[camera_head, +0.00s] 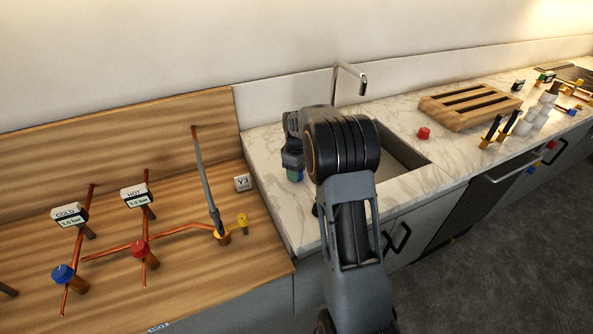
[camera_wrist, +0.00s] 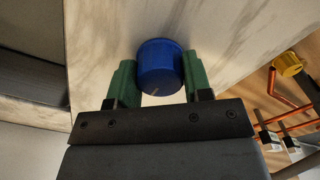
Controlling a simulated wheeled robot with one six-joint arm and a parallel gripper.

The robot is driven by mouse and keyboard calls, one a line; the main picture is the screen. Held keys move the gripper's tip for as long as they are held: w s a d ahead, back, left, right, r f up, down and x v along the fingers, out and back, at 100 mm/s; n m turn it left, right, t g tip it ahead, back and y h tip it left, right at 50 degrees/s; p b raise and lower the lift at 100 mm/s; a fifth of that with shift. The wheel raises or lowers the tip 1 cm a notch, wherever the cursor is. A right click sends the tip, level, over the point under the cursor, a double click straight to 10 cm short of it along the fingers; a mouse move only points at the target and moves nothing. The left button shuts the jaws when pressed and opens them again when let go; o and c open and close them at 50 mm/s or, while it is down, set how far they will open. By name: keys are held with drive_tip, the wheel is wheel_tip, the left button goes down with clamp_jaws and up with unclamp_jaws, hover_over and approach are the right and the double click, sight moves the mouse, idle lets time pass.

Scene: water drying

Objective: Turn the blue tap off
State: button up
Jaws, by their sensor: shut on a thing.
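In the wrist view, a round blue knob (camera_wrist: 160,66) sits between the two green fingers of my gripper (camera_wrist: 158,84), which is shut on it. A pale mark shows near the knob's lower edge. In the head view, my gripper (camera_head: 295,175) is over the marble counter left of the sink, with a little blue and green showing; my arm hides most of the grip. Another blue knob (camera_head: 63,273) stands on the copper pipe under the COLD gauge (camera_head: 69,214) on the wooden board, well to the left of my gripper.
A steel spout (camera_head: 348,77) rises behind the sink basin (camera_head: 405,158). A red knob (camera_head: 424,133) stands on the counter right of the basin, near a wooden rack (camera_head: 469,106). Left are a red knob (camera_head: 139,248), a yellow knob (camera_head: 242,218) and a tall grey rod (camera_head: 207,185).

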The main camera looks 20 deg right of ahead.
idle(0.4)
drive_tip(key=o, duration=0.9)
drive_tip(key=shift+r, duration=0.15)
wheel_tip(320, 180, up, 14)
drive_tip(key=shift+f, duration=0.2)
idle(0.3)
